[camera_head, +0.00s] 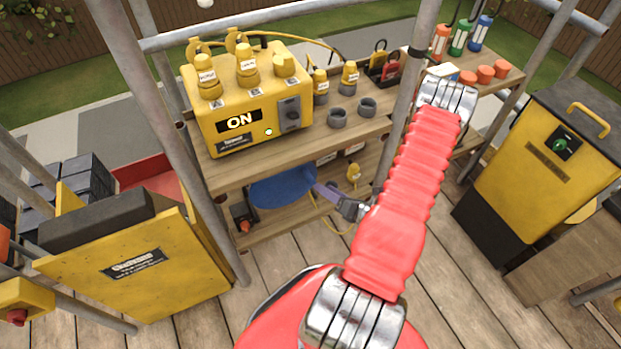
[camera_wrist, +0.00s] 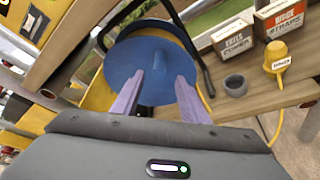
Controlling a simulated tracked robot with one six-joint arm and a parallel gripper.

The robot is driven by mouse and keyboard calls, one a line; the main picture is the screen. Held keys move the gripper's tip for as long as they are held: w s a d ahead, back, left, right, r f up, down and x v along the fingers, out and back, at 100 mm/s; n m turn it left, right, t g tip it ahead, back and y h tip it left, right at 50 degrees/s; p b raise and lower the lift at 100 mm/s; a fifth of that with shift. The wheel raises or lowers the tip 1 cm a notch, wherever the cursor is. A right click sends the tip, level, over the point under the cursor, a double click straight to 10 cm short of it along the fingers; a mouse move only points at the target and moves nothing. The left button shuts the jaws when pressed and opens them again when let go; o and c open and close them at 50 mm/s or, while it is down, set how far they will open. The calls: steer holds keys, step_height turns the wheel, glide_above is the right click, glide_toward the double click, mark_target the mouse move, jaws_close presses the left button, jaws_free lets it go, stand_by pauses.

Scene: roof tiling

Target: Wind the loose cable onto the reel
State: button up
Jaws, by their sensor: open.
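The blue reel (camera_head: 283,188) is on the lower shelf under the yellow power box, partly hidden by the upper shelf. In the wrist view the reel's round blue face (camera_wrist: 125,62) has a short blue post (camera_wrist: 155,62) standing out of it. My gripper (camera_wrist: 160,78) is open, its two purple fingers apart in front of the reel face, one to each side below the post. Contact cannot be told. The yellow cable (camera_head: 335,220) hangs below the shelf near my gripper. A yellow plug (camera_wrist: 277,55) at the cable's end sits on the shelf to the right.
A grey socket (camera_wrist: 236,85) and labelled boxes (camera_wrist: 235,38) stand right of the reel. The yellow power box (camera_head: 240,100), reading ON, is on the upper shelf. A scaffold pole (camera_head: 405,95) stands close to my arm. The wooden deck (camera_head: 290,270) in front is clear.

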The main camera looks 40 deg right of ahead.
mark_target(311, 179)
steer(key=x, duration=0.9)
steer(key=shift+w+f, duration=0.1)
steer(key=shift+w, duration=0.2)
jaws_close()
stand_by(0.3)
steer(key=shift+s+d, duration=0.1)
steer(key=shift+d, duration=0.1)
